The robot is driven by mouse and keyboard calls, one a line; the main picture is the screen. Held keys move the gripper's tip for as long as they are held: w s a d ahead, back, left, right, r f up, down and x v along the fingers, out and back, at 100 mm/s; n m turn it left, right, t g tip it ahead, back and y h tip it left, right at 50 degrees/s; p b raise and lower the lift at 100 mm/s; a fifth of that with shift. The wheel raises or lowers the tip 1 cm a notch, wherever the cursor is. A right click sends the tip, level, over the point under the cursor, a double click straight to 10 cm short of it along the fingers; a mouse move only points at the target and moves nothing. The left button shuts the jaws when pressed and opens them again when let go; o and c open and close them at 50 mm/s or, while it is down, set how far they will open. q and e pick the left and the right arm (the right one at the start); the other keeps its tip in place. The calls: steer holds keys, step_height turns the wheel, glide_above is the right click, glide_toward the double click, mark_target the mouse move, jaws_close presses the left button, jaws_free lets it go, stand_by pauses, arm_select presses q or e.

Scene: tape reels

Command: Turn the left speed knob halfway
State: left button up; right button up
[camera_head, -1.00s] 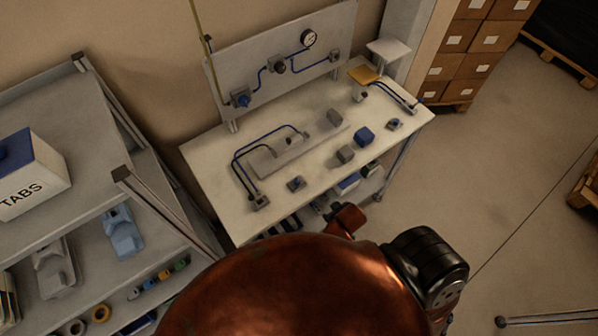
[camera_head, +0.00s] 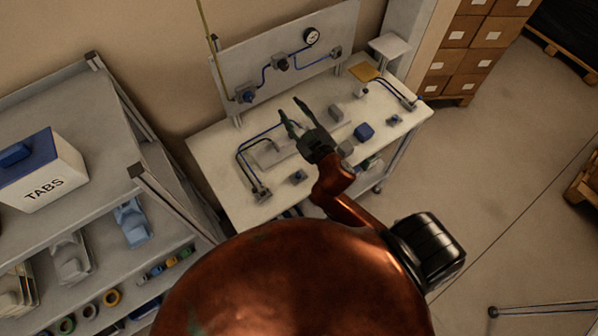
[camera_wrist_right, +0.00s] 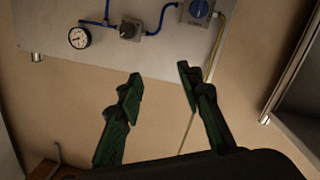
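The leftmost knob (camera_head: 247,96) is blue and sits on a grey block at the lower left of the upright grey panel (camera_head: 229,70). In the wrist view this blue knob (camera_wrist_right: 199,8) is at the top edge, partly cut off. My right gripper (camera_head: 290,107) is open and empty above the table, in front of the panel and apart from it. A dark middle knob (camera_head: 280,63) is farther right on the panel. My left gripper is not in view.
A round gauge (camera_head: 312,36) and a right-hand fitting (camera_head: 336,52) are joined by blue tubing on the panel. The white table (camera_head: 215,150) holds several small blocks and looped tubes.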

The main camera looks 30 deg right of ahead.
steer(key=s+a+r+n+g+y, duration=0.1)
steer(key=a+r+n+y, duration=0.5)
steer(key=a, duration=0.4)
steer(key=a+r+n+y, duration=0.5)
steer(key=a+n+y, duration=0.3)
steer(key=a+y, duration=0.15)
steer(key=s+a+f+n+g+y, duration=0.2)
steer(key=s+a+f+n+g, duration=0.4)
steer(key=a+n+g, duration=0.3)
steer(key=n+g+h, duration=0.2)
steer(key=g+h, duration=0.5)
steer(key=h, duration=1)
glide_above(299, 174)
steer(key=f, duration=2.3)
steer(key=shift+a+f, duration=0.25)
steer(key=shift+f, duration=0.1)
steer(key=shift+d+f, duration=0.2)
steer(key=shift+f, duration=0.1)
steer(key=shift+f+p, duration=0.8)
steer(key=shift+f, duration=2.7)
